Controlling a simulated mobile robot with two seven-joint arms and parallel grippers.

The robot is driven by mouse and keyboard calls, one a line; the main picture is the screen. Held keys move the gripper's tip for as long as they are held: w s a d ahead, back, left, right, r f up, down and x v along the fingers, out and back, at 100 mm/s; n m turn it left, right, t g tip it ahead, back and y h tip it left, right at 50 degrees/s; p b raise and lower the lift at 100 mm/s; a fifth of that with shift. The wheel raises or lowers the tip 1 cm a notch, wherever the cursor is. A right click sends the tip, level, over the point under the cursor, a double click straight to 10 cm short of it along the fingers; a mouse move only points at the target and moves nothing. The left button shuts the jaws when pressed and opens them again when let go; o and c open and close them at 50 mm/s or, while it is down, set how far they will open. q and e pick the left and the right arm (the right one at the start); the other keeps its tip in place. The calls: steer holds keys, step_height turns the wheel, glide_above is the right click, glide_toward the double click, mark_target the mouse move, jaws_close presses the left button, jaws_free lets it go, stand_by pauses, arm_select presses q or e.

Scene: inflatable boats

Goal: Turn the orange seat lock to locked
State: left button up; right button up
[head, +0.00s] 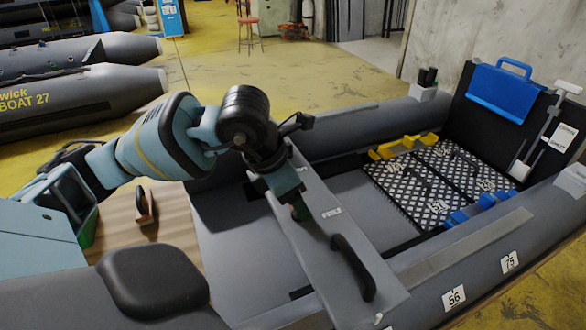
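The grey bench seat (325,245) lies across the inflatable boat, with a black handle (353,267) on its near part and a small white label (331,212). My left gripper (299,211) points down at the bench's top, left of the label. Its fingers are small and dark here, so I cannot tell whether they are open or shut, or whether they touch anything. I cannot clearly make out an orange seat lock; the gripper covers the bench surface there. A small orange-brown piece (147,205) stands on the wooden floor at left. My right gripper is out of view.
A black grid mat (400,187) with yellow blocks (403,147) and blue pieces (470,210) lies right of the bench. A blue case (503,92) is on the black end board. Grey boat tubes border the space. Other boats (75,104) lie at upper left.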

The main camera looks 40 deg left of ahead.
arm_select(q)
steer(key=p+v, duration=0.1)
steer(key=v, duration=0.6)
steer(key=shift+s+r, duration=0.15)
steer(key=shift+r, duration=0.1)
stand_by(0.4)
